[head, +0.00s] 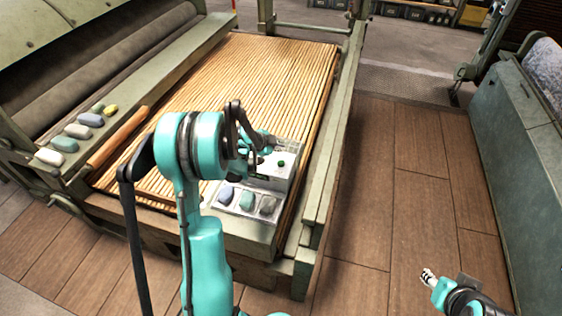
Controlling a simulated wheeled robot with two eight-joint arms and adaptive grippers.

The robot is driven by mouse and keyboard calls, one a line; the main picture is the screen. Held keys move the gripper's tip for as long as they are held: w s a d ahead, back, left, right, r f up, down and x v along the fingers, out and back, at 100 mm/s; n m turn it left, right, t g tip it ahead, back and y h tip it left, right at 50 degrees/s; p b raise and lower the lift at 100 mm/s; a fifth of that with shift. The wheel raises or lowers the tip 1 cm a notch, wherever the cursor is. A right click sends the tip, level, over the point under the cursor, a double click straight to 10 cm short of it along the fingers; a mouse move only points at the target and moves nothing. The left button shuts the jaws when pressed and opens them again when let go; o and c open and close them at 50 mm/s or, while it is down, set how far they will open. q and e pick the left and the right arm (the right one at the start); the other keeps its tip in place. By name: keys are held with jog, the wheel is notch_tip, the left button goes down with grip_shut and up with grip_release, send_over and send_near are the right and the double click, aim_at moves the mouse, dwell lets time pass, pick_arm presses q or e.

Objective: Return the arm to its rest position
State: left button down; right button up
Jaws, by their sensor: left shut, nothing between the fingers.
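My teal left arm rises from the bottom centre over the near end of the slatted bed. My left gripper (262,148) is shut and empty, partly hidden by its own wrist. In the picture it sits just at the upper left of a white box with a green button (281,163); whether they touch cannot be told. Part of my right arm shows at the bottom right, with its end (428,276) over the floor; its finger state is unclear.
A tray with three stones (230,209) lies below the white box. Several coloured stones (77,131) and a wooden roller (118,138) lie along the left of the slatted bed (250,75). A green rail (335,160) edges its right. A cabinet (515,130) stands right; wooden floor (410,180) between is clear.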

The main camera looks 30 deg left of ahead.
dwell(0.6)
pick_arm(q)
jog(key=s+d+r+n+g, duration=0.1)
jog(key=s+d+r+n, duration=0.4)
jog(key=s+d+r, duration=0.55)
jog(key=s+d+r+n+y, duration=0.1)
jog(key=s+d+n, duration=0.2)
jog(key=s+d, duration=0.2)
jog(key=s+d+r+n, duration=0.1)
jog(key=s+d+n, duration=0.2)
jog(key=s, duration=0.9)
jog(key=shift+s+d+g+y, duration=0.25)
jog(key=shift+d+g+y, duration=0.15)
jog(key=shift+d, duration=1.15)
